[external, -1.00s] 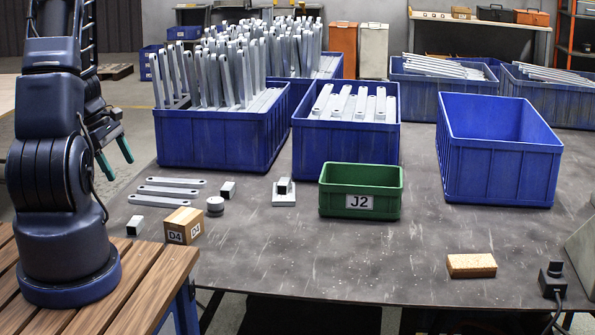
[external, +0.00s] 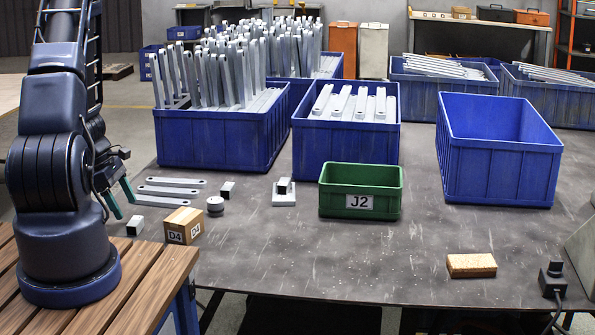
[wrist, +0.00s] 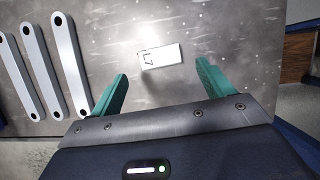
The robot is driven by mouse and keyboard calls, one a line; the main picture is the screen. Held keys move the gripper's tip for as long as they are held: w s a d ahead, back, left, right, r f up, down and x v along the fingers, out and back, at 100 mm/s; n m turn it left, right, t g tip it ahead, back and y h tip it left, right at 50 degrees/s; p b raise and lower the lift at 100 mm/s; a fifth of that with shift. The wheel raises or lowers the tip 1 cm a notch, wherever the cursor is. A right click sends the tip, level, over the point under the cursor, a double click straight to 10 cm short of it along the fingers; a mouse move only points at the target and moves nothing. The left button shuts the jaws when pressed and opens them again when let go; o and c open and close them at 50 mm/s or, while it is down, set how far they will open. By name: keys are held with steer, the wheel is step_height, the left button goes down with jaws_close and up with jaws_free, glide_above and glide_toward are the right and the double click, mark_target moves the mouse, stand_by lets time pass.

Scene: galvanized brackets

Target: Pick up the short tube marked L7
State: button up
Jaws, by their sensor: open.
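The short tube marked L7 (wrist: 168,56) is a pale metal piece lying on the grey table in the wrist view, its label readable at its left end. In the external view it appears to be the small tube (external: 135,226) left of the wooden D4 block, though its label cannot be read there. My gripper (external: 122,199) is open and empty. In the wrist view its two green fingers (wrist: 162,72) are spread wide, with the tube lying beyond the tips and between their lines. The gripper is above the table, apart from the tube.
Several flat bars (external: 169,191) lie beside the tube. The wooden D4 block (external: 176,237), a round grey piece (external: 215,205) and another small tube (external: 228,189) are nearby. A green J2 bin (external: 330,204) and blue crates (external: 500,180) stand farther off. The front table is mostly clear.

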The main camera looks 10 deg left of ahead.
mark_target(134, 220)
steer(key=shift+x, duration=2.5)
steer(key=shift+d, duration=0.15)
steer(key=c, duration=1.1)
